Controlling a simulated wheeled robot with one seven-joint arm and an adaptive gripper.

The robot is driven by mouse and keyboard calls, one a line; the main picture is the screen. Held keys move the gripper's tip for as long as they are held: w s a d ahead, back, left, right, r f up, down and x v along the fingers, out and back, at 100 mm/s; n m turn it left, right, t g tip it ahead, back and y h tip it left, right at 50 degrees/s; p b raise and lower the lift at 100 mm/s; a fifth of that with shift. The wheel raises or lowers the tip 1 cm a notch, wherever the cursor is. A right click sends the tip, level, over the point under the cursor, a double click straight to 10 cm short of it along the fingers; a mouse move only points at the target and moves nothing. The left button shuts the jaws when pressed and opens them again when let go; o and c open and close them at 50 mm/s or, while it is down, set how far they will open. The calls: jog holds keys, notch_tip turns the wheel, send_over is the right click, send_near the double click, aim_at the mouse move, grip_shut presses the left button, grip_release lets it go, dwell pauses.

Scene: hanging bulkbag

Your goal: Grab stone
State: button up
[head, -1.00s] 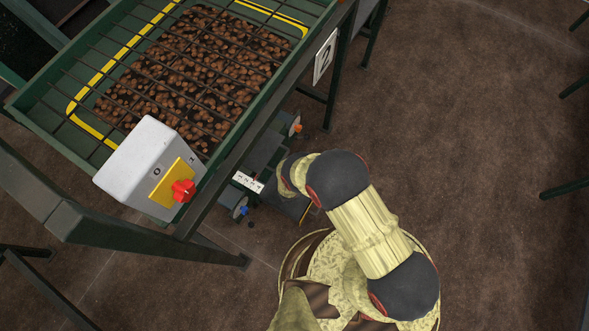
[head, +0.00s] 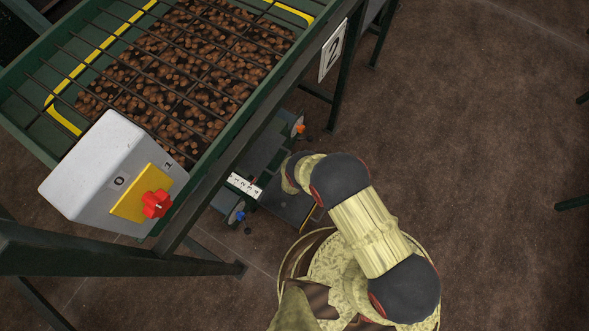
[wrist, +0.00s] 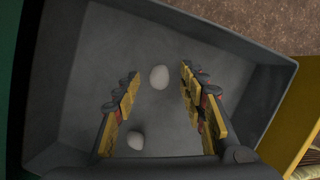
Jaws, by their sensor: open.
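Two pale, rounded stones lie on the floor of a dark grey bin (wrist: 95,45) in the wrist view. One stone (wrist: 159,77) is between the fingertips of my gripper (wrist: 160,84), with a visible gap to each finger in the picture. The other stone (wrist: 136,140) lies lower, near the inner side of the left finger. My gripper is open, with yellow pads, pointing into the bin. Whether the fingers touch the bin floor cannot be told. In the head view my arm hides the gripper, and no stone can be made out.
A green hopper under a dark grid holds many brown lumps (head: 190,75). A white switch box (head: 95,170) with a red knob (head: 156,203) is on its near corner. A number 2 sign (head: 333,51) hangs on its side. Open brown floor (head: 470,130) lies to the right.

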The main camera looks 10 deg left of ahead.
jog(key=shift+w+f, duration=0.15)
jog(key=shift+f, duration=0.25)
jog(key=shift+c, duration=0.6)
jog(key=c, duration=1)
jog(key=shift+o, duration=0.2)
jog(key=shift+r, duration=0.15)
